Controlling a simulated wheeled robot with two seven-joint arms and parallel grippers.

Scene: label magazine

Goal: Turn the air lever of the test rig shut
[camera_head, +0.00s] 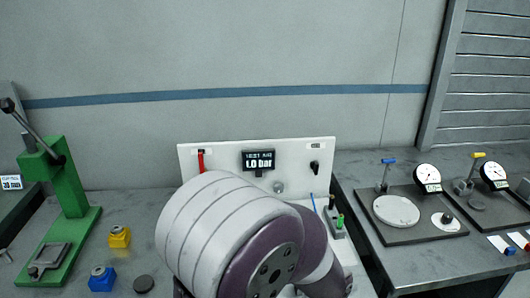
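The test rig's white panel (225,158) stands upright on the bench in the middle of the view. A red lever (201,161) is at its upper left and hangs roughly vertical. A dark display (258,160) in the panel's middle reads 1.0 bar. A black knob or lever (314,168) is at the upper right, with a small round metal fitting (278,187) below the display. A large white and purple part of my own arm covers the rig's lower front. Neither gripper shows, and what lies behind the arm is hidden.
A green press (68,190) stands at left, near yellow (119,237) and blue (102,279) blocks and a dark disc (144,284). A small grey holder with green parts (336,224) is right of my arm. The right bench holds dial gauges (427,177) on dark plates.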

